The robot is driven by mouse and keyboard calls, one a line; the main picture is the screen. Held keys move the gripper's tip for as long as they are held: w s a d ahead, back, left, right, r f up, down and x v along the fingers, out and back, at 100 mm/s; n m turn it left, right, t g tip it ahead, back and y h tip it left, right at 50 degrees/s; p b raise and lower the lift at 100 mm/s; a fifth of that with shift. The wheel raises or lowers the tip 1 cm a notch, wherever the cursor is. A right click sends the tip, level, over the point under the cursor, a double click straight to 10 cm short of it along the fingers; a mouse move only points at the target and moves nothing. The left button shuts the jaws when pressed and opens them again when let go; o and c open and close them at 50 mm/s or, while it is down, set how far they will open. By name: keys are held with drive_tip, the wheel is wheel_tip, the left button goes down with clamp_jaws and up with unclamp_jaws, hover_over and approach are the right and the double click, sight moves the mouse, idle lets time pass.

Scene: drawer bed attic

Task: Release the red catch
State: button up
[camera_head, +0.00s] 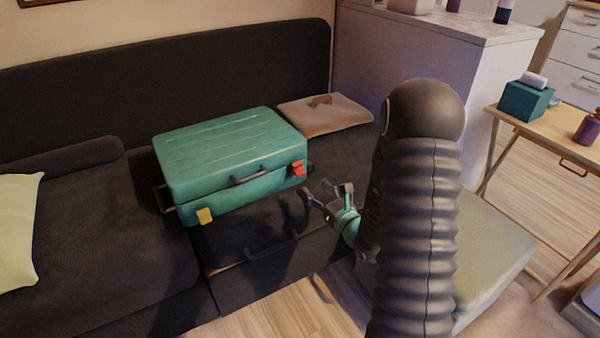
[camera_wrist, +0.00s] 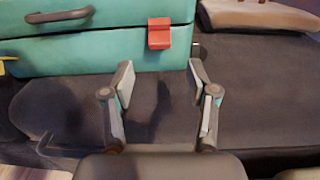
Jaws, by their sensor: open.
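A teal suitcase (camera_head: 228,150) lies closed on the dark sofa. Its red catch (camera_head: 298,168) is on the front face near the right corner, and a yellow catch (camera_head: 204,216) is near the left corner. In the wrist view the red catch (camera_wrist: 159,33) sits across the lid seam, ahead of my gripper and between the lines of its fingers. My gripper (camera_head: 326,190) is open and empty, in front of the suitcase and a little right of and below the red catch. In the wrist view its fingertips (camera_wrist: 158,75) are apart and not touching the catch.
A dark handle (camera_head: 249,175) sits between the catches. A flat brown case (camera_head: 325,117) lies on the sofa behind right. A drawer handle (camera_head: 270,246) is below on the sofa front. A side table (camera_head: 560,125) stands at the right, and a pale cushion (camera_head: 18,230) at the left.

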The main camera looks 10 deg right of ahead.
sight(300, 171)
drive_tip(key=x, duration=0.9)
drive_tip(key=shift+w+f+p, duration=0.1)
drive_tip(key=shift+w+p, duration=0.05)
drive_tip(key=shift+p, duration=0.2)
clamp_jaws()
drive_tip(key=f+b, duration=0.1)
drive_tip(key=b, duration=0.2)
drive_tip(key=shift+t+b, duration=0.3)
drive_tip(key=shift+t, duration=0.1)
drive_tip(key=t+b, duration=0.1)
drive_tip(key=b, duration=0.2)
drive_tip(key=shift+f+y+b, duration=0.2)
drive_tip(key=shift+y+b, duration=0.15)
drive_tip(key=shift+y, duration=0.05)
drive_tip(key=shift+s+r+t+b, duration=0.1)
drive_tip(key=shift+s+t+b, duration=0.25)
drive_tip(key=shift+b, duration=0.4)
drive_tip(key=shift+r, duration=0.15)
